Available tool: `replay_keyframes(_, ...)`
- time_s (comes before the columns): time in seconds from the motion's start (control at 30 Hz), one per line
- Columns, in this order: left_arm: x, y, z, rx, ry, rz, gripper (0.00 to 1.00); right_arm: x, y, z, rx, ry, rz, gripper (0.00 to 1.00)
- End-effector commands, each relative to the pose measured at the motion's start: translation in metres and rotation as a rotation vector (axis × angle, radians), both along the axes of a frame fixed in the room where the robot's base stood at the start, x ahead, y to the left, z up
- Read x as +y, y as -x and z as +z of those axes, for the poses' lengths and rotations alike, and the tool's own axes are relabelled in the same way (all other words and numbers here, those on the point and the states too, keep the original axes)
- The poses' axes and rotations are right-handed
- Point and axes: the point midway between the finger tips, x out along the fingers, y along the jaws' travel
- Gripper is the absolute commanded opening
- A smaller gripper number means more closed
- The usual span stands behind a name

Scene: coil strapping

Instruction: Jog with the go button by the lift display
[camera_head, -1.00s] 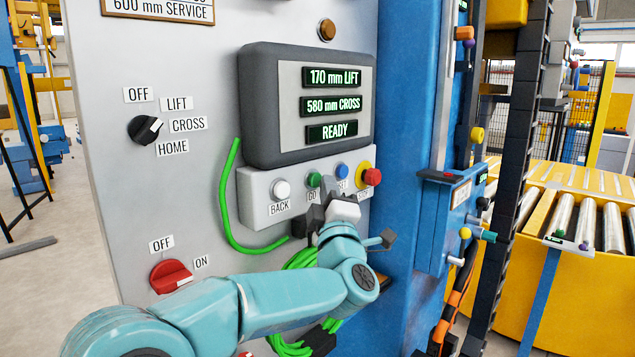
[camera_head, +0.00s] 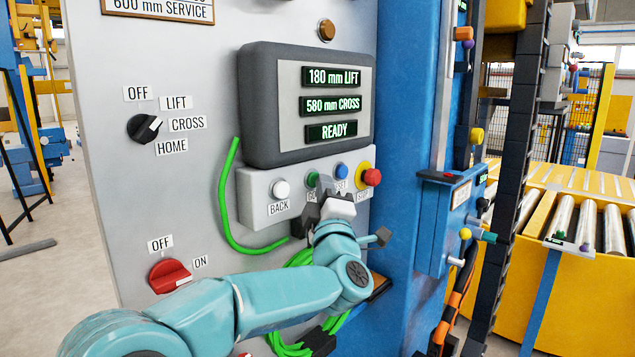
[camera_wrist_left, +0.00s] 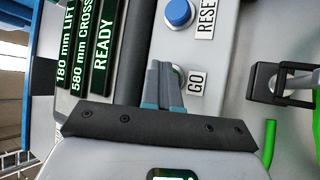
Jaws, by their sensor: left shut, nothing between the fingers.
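The lift display (camera_head: 333,77) reads 180 mm LIFT, above 580 mm CROSS and READY. The green go button (camera_head: 312,180) sits on the grey button box below the display, between the white back button (camera_head: 281,189) and the blue reset button (camera_head: 341,171). My left gripper (camera_head: 325,184) is shut with nothing held, its tips at the go button. In the left wrist view the shut fingers (camera_wrist_left: 165,75) cover most of the button beside the GO label (camera_wrist_left: 196,83); I cannot tell whether they press it. My right gripper is not in view.
A red stop button (camera_head: 372,177) on a yellow base is right of reset. A black selector knob (camera_head: 145,128) and a red switch (camera_head: 170,276) are on the panel's left. A green cable (camera_head: 226,200) hangs beside the button box. A blue column (camera_head: 405,130) stands right.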

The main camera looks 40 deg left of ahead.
Motion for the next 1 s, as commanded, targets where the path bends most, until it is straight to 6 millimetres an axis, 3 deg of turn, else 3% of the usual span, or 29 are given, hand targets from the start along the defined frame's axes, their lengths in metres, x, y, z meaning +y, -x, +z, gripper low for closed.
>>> replay_keyframes(0.43, 0.001, 0.001, 0.001, -0.003, 0.001, 0.004, 0.00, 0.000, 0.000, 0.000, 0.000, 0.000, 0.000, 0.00)
replay_keyframes(1.0, -0.017, 0.002, 0.000, -0.001, 0.000, 0.002, 0.00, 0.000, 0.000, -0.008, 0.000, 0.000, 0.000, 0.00)
